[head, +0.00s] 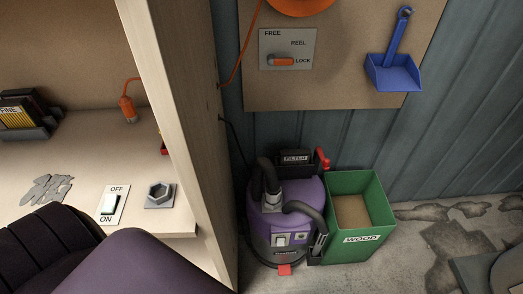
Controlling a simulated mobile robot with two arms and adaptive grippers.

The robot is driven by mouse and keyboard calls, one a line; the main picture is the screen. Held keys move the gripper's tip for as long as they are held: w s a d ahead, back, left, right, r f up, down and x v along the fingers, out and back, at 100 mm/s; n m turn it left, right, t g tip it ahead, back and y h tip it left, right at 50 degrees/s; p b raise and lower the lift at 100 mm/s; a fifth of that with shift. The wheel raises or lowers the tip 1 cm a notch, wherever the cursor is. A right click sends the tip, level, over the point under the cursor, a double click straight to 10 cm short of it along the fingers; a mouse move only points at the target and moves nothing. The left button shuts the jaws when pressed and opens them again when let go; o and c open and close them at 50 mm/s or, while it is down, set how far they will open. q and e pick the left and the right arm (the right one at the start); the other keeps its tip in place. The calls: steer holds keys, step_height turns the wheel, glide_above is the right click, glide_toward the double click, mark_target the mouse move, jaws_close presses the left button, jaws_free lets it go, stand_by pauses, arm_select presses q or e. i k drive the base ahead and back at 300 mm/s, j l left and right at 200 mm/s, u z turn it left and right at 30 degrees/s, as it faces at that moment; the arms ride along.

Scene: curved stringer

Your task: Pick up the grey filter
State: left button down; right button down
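A dark box labelled FILTER (294,158) sits at the back of a purple vacuum cleaner (290,222) on the floor. A red handle or lever (322,159) is at its right side. I cannot make out a grey filter for certain; the inside of the dark box does not show. Neither of my grippers is in view.
A green WOOD bin (347,239) stands beside the vacuum. A blue dustpan (394,72) hangs on the board above.

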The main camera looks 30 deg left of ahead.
mark_target(292, 157)
steer(key=u, duration=0.65)
steer(key=i+l+u, duration=0.1)
steer(key=l, duration=0.1)
